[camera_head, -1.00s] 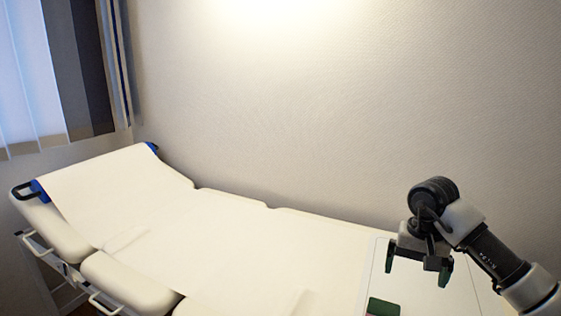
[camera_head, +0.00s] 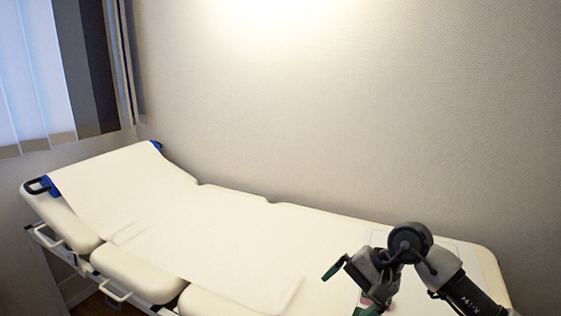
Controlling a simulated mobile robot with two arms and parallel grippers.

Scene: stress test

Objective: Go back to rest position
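My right gripper (camera_head: 351,289) is in the lower right, its arm coming in from the right edge. It is turned to the left, and its dark green fingers stand apart with nothing seen between them. It is over the right part of the cream examination couch (camera_head: 205,225). A pale flat panel (camera_head: 472,262) lies on the couch's right end, partly hidden behind my arm. My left gripper is not in view.
The couch has a raised headrest at the left with blue-capped dark handles (camera_head: 38,185), and metal side rails (camera_head: 115,291). A bare wall (camera_head: 350,120) runs behind it. Grey and white blinds (camera_head: 60,70) hang at the upper left. The couch's middle is clear.

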